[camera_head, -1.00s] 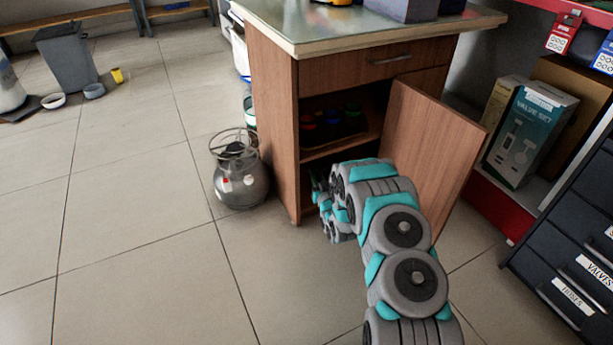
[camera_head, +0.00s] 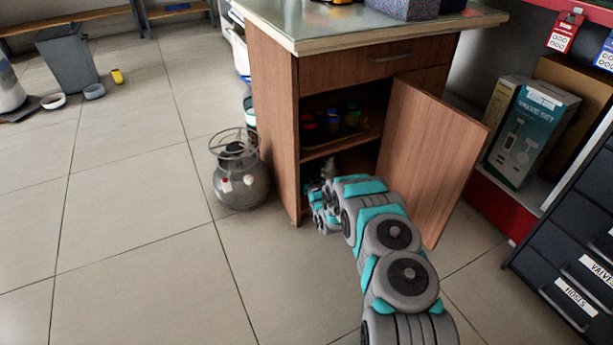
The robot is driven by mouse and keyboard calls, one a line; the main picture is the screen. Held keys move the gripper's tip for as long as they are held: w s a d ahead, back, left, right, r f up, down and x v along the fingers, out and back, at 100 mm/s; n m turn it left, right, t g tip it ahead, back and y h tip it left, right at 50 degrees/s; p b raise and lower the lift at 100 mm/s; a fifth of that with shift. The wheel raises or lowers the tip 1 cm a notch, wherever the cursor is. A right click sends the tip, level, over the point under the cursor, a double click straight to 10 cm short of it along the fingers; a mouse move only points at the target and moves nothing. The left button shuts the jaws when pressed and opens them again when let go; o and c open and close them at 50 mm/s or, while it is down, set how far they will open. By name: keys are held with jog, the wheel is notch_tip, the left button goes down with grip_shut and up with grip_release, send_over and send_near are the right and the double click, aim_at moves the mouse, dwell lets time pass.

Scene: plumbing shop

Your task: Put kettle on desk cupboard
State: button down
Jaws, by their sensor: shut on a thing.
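The wooden desk cupboard (camera_head: 272,130) stands in the middle with its door (camera_head: 432,150) swung open to the right. Its upper shelf (camera_head: 345,142) holds several small coloured items. My arm reaches to the front of the dark lower compartment. My gripper (camera_head: 328,172) is small and partly hidden at the opening, behind my arm's links. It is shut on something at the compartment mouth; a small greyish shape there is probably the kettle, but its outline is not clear. Whether it touches the compartment floor cannot be seen.
A grey gas cylinder (camera_head: 240,180) stands on the floor just left of the cupboard. A boxed valve set (camera_head: 532,135) and a black drawer unit (camera_head: 570,230) are at the right. A patterned box (camera_head: 402,8) sits on the cupboard top.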

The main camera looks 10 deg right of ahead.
notch_tip(320, 180, down, 3)
jog(key=shift+f+b, duration=0.1)
jog(key=shift+b, duration=0.2)
jog(key=shift+w+f, duration=0.2)
jog(key=c, duration=0.8)
grip_release()
jog(key=shift+f, duration=0.1)
jog(key=shift+c, duration=0.2)
